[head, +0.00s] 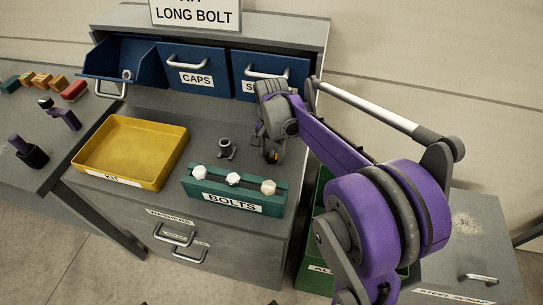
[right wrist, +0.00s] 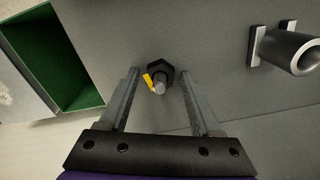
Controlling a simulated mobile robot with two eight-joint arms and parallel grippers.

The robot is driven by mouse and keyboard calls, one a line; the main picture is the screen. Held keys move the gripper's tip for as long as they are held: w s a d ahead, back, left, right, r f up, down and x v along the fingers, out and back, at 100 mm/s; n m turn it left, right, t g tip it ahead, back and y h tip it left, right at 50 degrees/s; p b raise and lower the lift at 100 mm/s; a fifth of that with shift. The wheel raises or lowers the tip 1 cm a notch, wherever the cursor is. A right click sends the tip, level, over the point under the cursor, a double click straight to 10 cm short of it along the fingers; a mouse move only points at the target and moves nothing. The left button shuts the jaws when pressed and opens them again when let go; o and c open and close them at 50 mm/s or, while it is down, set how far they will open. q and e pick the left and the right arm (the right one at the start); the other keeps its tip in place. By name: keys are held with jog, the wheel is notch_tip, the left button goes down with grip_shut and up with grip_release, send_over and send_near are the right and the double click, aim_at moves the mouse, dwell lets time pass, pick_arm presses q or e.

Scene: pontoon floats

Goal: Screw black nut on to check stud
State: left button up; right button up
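The black hex nut (right wrist: 160,70) shows in the right wrist view, around the grey stud (right wrist: 159,88), whose end points toward the camera. A small yellow tag (right wrist: 148,81) sits beside the stud. How far the nut is threaded cannot be told. My right gripper (right wrist: 160,85) is open, with one finger on each side of the nut and stud and visible gaps to both. My left gripper is not in view.
A grey tube fitting (head: 226,149) stands left of the gripper. Blue bins (head: 197,78) line the back. A green bin (right wrist: 50,55) lies beyond the bench edge.

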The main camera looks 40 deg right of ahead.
jog(key=shift+r+p, duration=1.8)
jog(key=shift+r, duration=1.25)
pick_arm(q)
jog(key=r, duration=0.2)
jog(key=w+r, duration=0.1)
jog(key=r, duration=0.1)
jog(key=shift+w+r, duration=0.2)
pick_arm(e)
jog(key=shift+f, duration=0.1)
jog(key=shift+r, duration=0.2)
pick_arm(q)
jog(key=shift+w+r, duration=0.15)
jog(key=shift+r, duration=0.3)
pick_arm(e)
notch_tip(320, 180, up, 10)
jog(key=shift+r, duration=0.25)
